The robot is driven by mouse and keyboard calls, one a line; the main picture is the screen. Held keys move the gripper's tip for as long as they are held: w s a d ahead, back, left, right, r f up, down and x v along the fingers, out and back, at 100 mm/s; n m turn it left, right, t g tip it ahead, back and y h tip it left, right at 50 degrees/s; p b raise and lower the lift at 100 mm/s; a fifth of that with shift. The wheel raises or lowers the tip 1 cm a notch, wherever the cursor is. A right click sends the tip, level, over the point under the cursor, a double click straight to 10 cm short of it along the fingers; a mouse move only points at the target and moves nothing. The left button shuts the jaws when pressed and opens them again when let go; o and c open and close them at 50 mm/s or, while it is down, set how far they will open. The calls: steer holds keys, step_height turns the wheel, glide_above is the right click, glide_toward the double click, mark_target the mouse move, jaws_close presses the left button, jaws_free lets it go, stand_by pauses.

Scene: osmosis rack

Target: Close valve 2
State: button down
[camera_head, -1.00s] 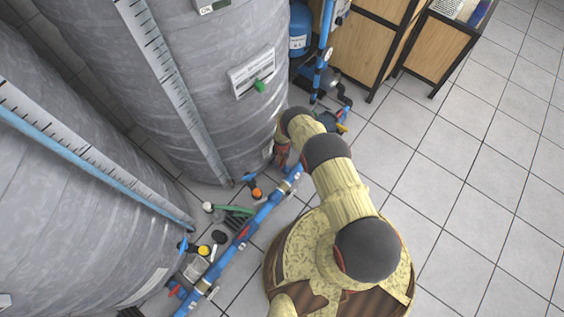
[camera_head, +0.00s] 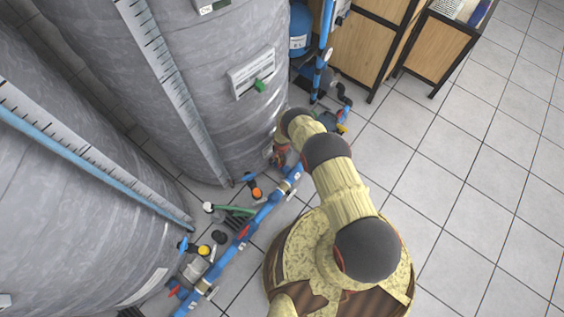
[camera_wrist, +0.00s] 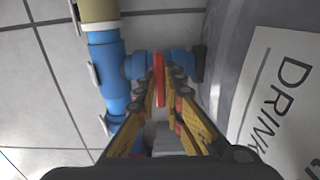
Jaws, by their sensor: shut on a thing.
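In the wrist view, a red valve handle (camera_wrist: 159,76) stands on a blue side branch (camera_wrist: 140,66) of the blue pipe (camera_wrist: 110,70). My gripper (camera_wrist: 163,90) is shut on this red handle, with a finger on each side of it. The handle looks edge-on and lies across the branch in this view. In the head view, my gripper (camera_head: 277,157) is at the foot of the middle grey tank, small and partly hidden by my arm. I cannot read a number on the valve.
A blue floor pipe (camera_head: 262,215) runs beside the two grey tanks (camera_head: 215,90) (camera_head: 90,210). Another red handle (camera_head: 243,232) sits on it nearer the lower left. A wooden cabinet (camera_head: 350,45) stands at the back. The tiled floor (camera_head: 455,180) at right is clear.

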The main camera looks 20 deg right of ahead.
steer(key=c, duration=1.9)
jaws_free()
step_height(320, 180, up, 12)
